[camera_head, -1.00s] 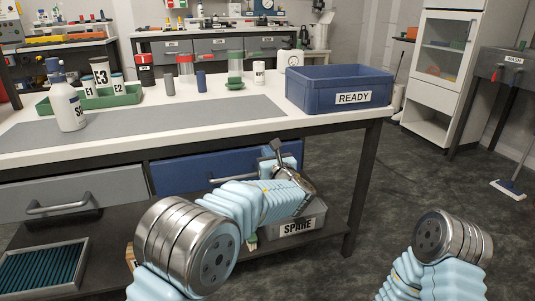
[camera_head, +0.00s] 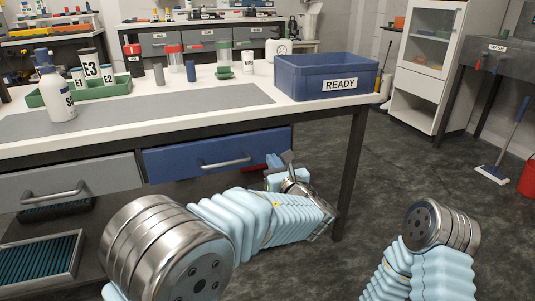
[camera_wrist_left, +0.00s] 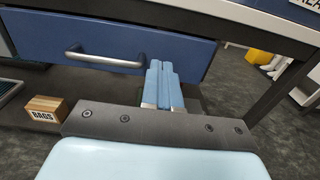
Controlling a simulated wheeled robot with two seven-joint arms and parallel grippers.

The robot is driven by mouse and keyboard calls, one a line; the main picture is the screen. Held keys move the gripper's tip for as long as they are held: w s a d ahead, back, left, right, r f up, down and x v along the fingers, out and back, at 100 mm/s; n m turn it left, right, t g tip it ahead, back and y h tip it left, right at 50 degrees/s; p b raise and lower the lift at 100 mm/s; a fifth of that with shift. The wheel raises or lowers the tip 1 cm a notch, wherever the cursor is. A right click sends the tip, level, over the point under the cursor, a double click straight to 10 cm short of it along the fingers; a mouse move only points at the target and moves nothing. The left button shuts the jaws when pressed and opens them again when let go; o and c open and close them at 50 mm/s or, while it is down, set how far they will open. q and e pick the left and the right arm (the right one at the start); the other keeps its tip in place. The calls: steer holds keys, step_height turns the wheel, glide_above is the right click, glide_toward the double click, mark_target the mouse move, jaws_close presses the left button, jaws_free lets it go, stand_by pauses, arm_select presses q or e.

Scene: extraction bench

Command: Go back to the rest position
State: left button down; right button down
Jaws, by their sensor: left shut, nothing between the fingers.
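My left gripper (camera_head: 279,171) is in front of the bench, by the right end of the blue drawer (camera_head: 180,160) and partly hidden by its own wrist. In the left wrist view its two light blue fingers (camera_wrist_left: 164,88) lie side by side, shut with nothing between them. They overlap the right part of the drawer front in that view, right of the metal handle (camera_wrist_left: 105,59). I cannot tell whether they touch the drawer. Part of my right arm shows at the lower right of the head view, but its gripper is out of sight.
The bench top (camera_head: 190,84) carries a blue READY bin (camera_head: 325,76), a green tray (camera_head: 108,90) and several bottles. A grey drawer (camera_head: 65,184) is at the left. Open floor (camera_head: 390,180) lies to the right.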

arm_select(q)
steer(key=s+a+f+n+g+h+p, duration=0.1)
steer(key=s+a+f+n+g, duration=0.2)
steer(key=f, duration=0.6)
steer(key=s+a+f+n+g+p, duration=0.1)
steer(key=s+a+f+n+g, duration=0.15)
steer(key=a+f+g, duration=0.45)
steer(key=s+a+f+n+g+h+p, duration=0.1)
steer(key=s+a+f+n+g, duration=0.15)
steer(key=f, duration=0.85)
steer(key=s+a+f+n+g+h+p, duration=0.1)
steer(key=s+f+n+h, duration=0.3)
steer(key=s+n, duration=0.7)
steer(key=s+a+f+n+g+h+p, duration=0.2)
steer(key=s+f+n, duration=0.6)
steer(key=s+n, duration=0.4)
steer(key=n+g+h+p, duration=0.1)
steer(key=n, duration=0.2)
steer(key=shift+h, duration=0.4)
steer(key=shift+f, duration=0.1)
